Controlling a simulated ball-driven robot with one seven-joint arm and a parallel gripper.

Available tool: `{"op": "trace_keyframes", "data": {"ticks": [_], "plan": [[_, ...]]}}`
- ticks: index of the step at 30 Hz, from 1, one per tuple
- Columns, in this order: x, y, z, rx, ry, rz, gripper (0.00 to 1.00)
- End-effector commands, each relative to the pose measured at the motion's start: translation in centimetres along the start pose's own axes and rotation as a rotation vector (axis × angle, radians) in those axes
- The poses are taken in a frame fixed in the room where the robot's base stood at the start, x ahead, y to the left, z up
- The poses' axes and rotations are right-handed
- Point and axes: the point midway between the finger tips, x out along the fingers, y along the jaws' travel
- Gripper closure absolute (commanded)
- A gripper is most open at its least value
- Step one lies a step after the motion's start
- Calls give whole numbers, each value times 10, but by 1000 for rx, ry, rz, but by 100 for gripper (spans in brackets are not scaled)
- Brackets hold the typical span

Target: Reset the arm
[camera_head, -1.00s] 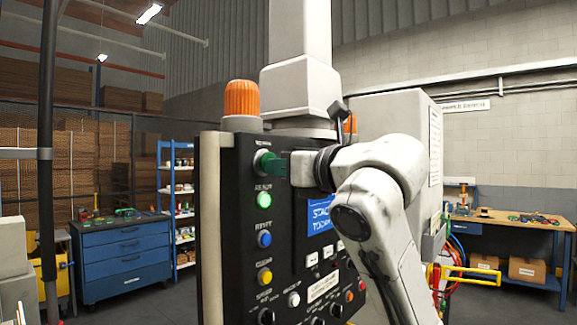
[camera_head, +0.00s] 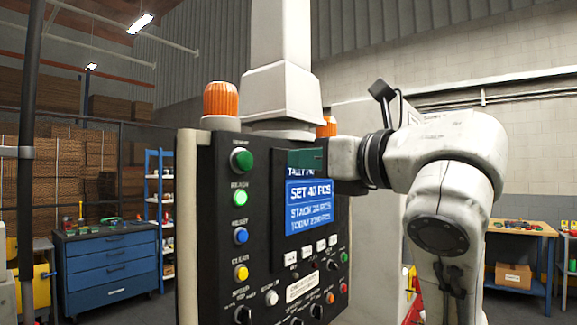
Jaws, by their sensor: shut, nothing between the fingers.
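My gripper (camera_head: 292,158) is green and shows in front of the upper part of the black control panel (camera_head: 213,195), just above and partly over the lit blue screen (camera_head: 309,205). Its fingers point left and are shut with nothing between them. The screen reads "SET 40 PCS" with stack and today lines below. A large green button (camera_head: 242,160) is at the panel's upper left, apart from the gripper. Below it are a lit green button (camera_head: 240,196), a blue button (camera_head: 240,236) and a yellow button (camera_head: 240,272).
Orange beacons (camera_head: 221,99) stand on top of the panel, beside a pale column (camera_head: 282,90). A blue drawer cabinet (camera_head: 110,262) and a blue shelf rack (camera_head: 160,200) stand at left. A wooden workbench (camera_head: 520,229) with a cardboard box (camera_head: 513,276) stands at right.

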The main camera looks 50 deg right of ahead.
Motion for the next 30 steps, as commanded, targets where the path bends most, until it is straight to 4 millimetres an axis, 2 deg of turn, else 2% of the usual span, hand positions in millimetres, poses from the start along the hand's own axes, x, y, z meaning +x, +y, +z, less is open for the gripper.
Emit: {"op": "trace_keyframes", "data": {"ticks": [5, 23, 26, 29, 30], "plan": [[-8, 0, 0, 0, -1, -1, 100], [-7, 0, 0, 4, 0, 0, 100], [-3, -2, -8, 67, 7, 4, 100], [8, -8, -29, 240, 29, 9, 100], [14, -10, -42, 339, 43, 9, 100]]}}
